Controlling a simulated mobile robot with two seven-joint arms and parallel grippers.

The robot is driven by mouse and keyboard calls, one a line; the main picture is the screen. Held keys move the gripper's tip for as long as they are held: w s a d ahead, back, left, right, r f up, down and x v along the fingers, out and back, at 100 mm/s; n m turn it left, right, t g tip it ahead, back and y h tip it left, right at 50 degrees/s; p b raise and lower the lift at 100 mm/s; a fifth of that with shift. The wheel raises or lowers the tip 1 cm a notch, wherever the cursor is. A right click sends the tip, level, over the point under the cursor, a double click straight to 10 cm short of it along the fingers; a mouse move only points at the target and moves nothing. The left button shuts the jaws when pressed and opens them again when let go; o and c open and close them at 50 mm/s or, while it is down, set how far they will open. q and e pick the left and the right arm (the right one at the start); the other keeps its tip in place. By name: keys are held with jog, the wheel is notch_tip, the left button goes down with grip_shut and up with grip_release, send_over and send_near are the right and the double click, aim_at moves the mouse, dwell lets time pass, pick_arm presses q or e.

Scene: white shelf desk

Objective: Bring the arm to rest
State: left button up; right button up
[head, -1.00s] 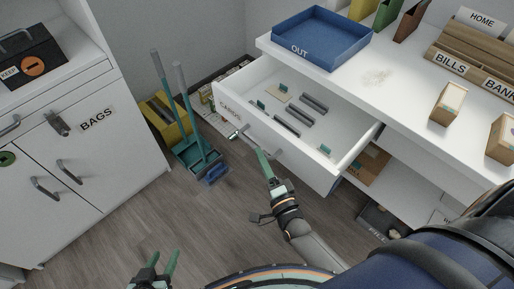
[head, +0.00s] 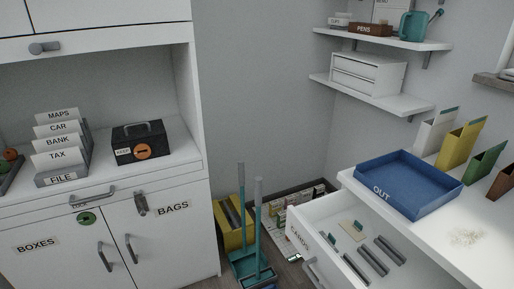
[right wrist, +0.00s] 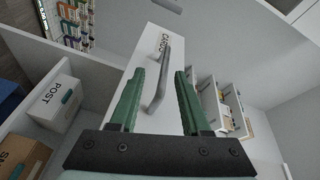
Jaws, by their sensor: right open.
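My right gripper (right wrist: 160,75) shows in the right wrist view. Its two green fingers are open and hold nothing. The grey bar handle (right wrist: 165,78) of the white drawer front (right wrist: 158,42) shows between the fingers in the picture. I cannot tell how far beyond the fingertips it lies. In the head view the white drawer (head: 330,252) stands pulled out, with grey dividers and small cards inside. Neither gripper shows in the head view, and my left gripper is in no current view.
A blue OUT tray (head: 410,183) sits on the desk (head: 485,235) above the drawer. A teal broom and dustpan (head: 250,262) stand by a yellow bin (head: 232,228). A white cabinet (head: 150,245) stands at left. A white POST box (right wrist: 55,102) shows in the right wrist view.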

jog(key=s+a+f+n+g+y, duration=0.1)
jog(key=s+a+f+n+g, duration=0.1)
jog(key=s+n+g, duration=0.55)
jog(key=s+a+f+n+g+y, duration=0.15)
jog(key=s+n, duration=0.25)
jog(key=n, duration=0.6)
pick_arm(q)
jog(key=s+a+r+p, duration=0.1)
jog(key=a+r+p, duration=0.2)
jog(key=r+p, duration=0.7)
jog(key=p, duration=0.4)
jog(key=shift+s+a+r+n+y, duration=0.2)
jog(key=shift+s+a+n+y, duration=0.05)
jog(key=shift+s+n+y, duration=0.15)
pick_arm(e)
notch_tip(320, 180, up, 10)
jog(key=d+m+h, duration=0.1)
jog(key=d, duration=0.1)
jog(key=shift+s+d, duration=0.4)
jog(key=shift+s, duration=0.05)
jog(key=shift+m, duration=0.25)
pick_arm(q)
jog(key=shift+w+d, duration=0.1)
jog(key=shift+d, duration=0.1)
pick_arm(e)
jog(key=shift+d, duration=0.1)
